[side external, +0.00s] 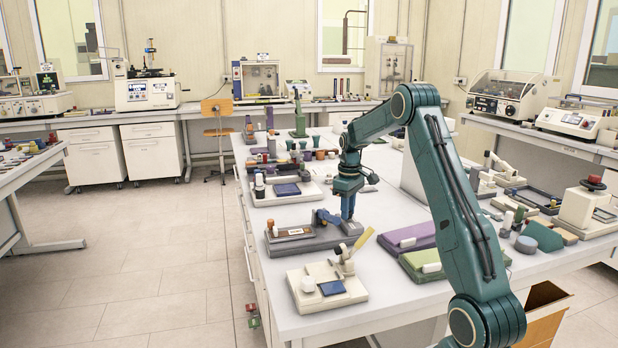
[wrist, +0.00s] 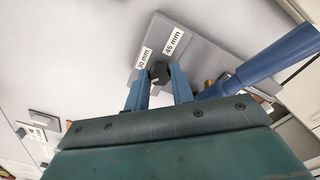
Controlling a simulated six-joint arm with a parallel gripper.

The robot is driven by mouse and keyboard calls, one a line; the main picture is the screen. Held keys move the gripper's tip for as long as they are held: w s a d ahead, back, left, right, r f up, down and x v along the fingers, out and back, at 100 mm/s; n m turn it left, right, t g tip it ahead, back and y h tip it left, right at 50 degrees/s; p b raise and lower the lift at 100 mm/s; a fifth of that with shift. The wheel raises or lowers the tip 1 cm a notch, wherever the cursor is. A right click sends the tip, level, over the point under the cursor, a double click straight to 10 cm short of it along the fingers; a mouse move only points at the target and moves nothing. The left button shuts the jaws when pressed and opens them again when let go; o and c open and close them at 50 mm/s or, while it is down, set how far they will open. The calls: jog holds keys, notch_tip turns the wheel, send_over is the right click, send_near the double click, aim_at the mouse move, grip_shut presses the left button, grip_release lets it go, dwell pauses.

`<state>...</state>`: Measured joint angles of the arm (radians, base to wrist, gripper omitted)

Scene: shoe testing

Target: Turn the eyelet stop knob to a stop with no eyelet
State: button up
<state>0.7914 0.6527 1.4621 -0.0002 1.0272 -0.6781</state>
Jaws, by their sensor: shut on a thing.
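The eyelet stop knob (wrist: 159,70) is small and dark and sits on a grey plate (wrist: 196,42) in the wrist view. White labels reading 30 mm (wrist: 145,58) and 45 mm (wrist: 174,40) lie beside it. My gripper (wrist: 159,84) has its two blue fingers shut on the knob, one on each side. Which stop the knob points to is not clear. The knob cannot be made out there.
In the wrist view a blue lever arm (wrist: 270,62) lies close to the right finger. In the side external view a cream fixture (side external: 310,300) stands in front of the device. Purple (side external: 412,237) and green (side external: 424,262) trays lie to its right.

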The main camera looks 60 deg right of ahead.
jog(key=m, duration=0.4)
jog(key=shift+r+m, duration=0.1)
jog(key=shift+m, duration=0.3)
jog(key=m, duration=0.5)
jog(key=o, duration=1)
notch_tip(320, 180, up, 14)
dwell(0.5)
